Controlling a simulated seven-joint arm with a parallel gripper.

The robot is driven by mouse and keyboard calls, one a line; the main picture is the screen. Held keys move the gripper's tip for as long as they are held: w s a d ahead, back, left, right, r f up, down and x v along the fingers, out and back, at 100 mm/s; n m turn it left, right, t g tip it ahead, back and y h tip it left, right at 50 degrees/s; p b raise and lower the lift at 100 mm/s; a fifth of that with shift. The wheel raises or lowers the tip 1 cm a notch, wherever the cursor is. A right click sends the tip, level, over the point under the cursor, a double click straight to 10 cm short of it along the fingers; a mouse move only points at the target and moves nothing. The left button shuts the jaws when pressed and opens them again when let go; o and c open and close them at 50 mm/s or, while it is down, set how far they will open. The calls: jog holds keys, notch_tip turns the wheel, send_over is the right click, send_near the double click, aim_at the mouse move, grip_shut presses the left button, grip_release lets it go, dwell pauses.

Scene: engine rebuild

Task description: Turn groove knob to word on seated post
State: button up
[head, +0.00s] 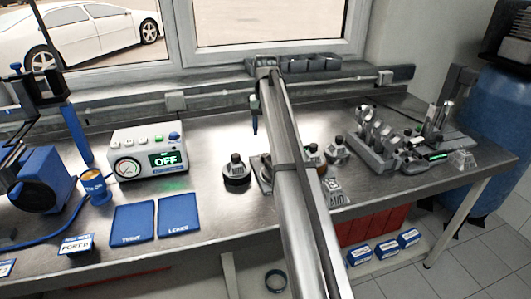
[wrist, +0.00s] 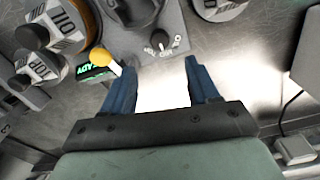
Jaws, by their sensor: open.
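The groove knob (wrist: 160,39) is a small dark knob with a pale pointer on a grey block (wrist: 176,22) in the wrist view. Printed words surround it, partly legible; I cannot tell which one it points to. A dark round post (wrist: 138,10) rises from the block, cut off by the top edge. My gripper (wrist: 160,75) is open and empty, its blue fingers apart below the knob and not touching it. In the head view my gripper (head: 254,128) hangs fingers down over the bench, and my arm hides part of the block (head: 263,172).
A yellow-tipped lever (wrist: 99,57) and green display (wrist: 96,72) are close to the left finger. Labelled dark-and-pale parts (wrist: 42,65) stand at left. In the head view a tester reading OFF (head: 147,151) and two blue mats (head: 133,223) lie left. Bare metal bench is right of the fingers.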

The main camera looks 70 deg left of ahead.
aim_at(265, 155)
notch_tip(265, 155, down, 10)
jog(key=shift+f, duration=0.25)
dwell(0.4)
jog(key=c, duration=1)
